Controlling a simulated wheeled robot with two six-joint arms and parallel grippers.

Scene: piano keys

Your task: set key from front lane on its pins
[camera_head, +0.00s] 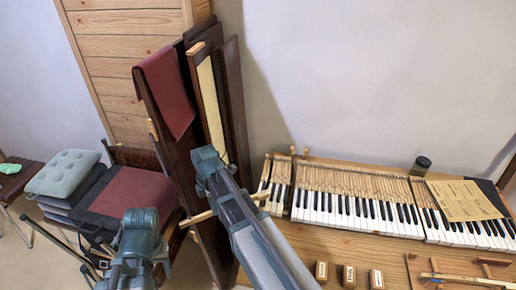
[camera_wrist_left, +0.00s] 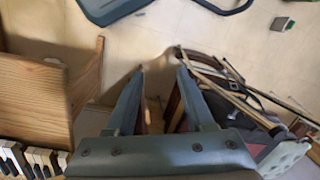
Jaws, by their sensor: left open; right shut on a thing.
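A long pale wooden bar, looking like the key (camera_head: 198,217), shows on both sides of my right arm, left of the keyboard. My right gripper is shut on it; the arm hides the fingers and the bar's middle. The bar's right end is close to the keyboard's left end. The keyboard (camera_head: 345,212) lies on the wooden table, with a narrow gap between its left group of keys and the main row. The pins are too small to make out. My left gripper (camera_wrist_left: 162,72) is open and empty above the floor, left of the table.
Three small labelled wooden blocks (camera_head: 348,276) stand at the table's front. Wooden sticks (camera_head: 462,279) lie at the right front. A paper sheet (camera_head: 463,201) and a dark jar (camera_head: 421,166) are at the right. Leaning panels (camera_head: 238,105) and a cushioned chair (camera_head: 62,172) stand left.

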